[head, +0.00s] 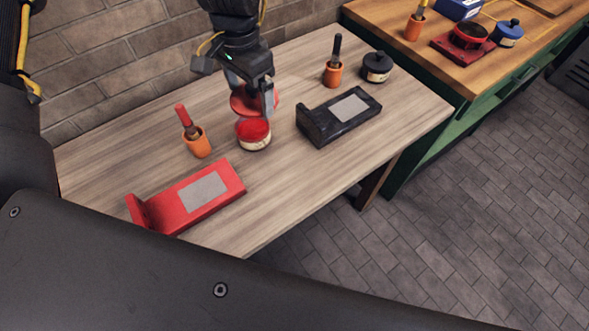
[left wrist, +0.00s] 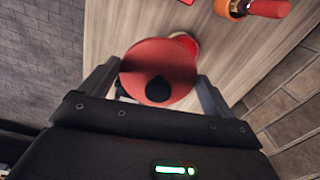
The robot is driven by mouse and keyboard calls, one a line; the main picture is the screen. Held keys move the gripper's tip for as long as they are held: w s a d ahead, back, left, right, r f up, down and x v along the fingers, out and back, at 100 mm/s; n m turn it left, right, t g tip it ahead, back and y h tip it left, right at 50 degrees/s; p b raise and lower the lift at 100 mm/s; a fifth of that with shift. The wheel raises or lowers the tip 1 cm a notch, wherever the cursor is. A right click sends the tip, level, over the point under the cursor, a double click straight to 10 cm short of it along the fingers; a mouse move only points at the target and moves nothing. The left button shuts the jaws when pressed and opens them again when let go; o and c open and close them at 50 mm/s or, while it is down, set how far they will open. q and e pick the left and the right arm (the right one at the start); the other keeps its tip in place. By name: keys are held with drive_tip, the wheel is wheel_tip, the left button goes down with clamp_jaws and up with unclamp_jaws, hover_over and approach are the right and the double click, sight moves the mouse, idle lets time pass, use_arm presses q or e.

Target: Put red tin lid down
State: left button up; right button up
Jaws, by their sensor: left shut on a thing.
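My left gripper (head: 252,98) is shut on the red tin lid (head: 242,102), just behind the open red tin (head: 253,134) on the wooden table. In the left wrist view the lid (left wrist: 160,72) sits between the two fingers, its dark knob toward the camera. The red tin (left wrist: 186,44) shows partly behind the lid there. In the head view the fingers hide part of the lid. I cannot tell whether the lid touches the table. My right gripper is not in view.
On the table (head: 105,172) stand a red-handled brush in an orange pot (head: 199,146), a red bracket (head: 195,195), a black bracket (head: 340,116), a black-handled brush in a pot (head: 333,75) and a black lidded tin (head: 377,67). A green workbench (head: 440,140) stands at the right.

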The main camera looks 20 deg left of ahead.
use_arm(q)
drive_tip(key=s+d+f+m+p, duration=0.3)
drive_tip(key=s+d+m+p, duration=0.15)
drive_tip(key=s+m, duration=0.5)
drive_tip(key=s+d+f+m+p, duration=0.35)
drive_tip(key=s+d+m, duration=0.25)
drive_tip(key=s+m, duration=0.4)
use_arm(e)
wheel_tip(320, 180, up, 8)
use_arm(q)
drive_tip(key=m+b, duration=0.1)
drive_tip(key=b, duration=1)
hover_over(290, 180)
drive_tip(key=f, duration=0.9)
drive_tip(key=shift+s+f, duration=0.3)
drive_tip(key=shift+s, duration=0.05)
drive_tip(key=shift+w+f, duration=0.25)
drive_tip(key=shift+f, duration=0.05)
wheel_tip(290, 180, down, 3)
drive_tip(key=shift+w+a+f+p, duration=0.1)
drive_tip(key=shift+w+p, duration=0.05)
drive_tip(key=shift+p, duration=0.35)
drive_tip(key=shift+f, duration=0.1)
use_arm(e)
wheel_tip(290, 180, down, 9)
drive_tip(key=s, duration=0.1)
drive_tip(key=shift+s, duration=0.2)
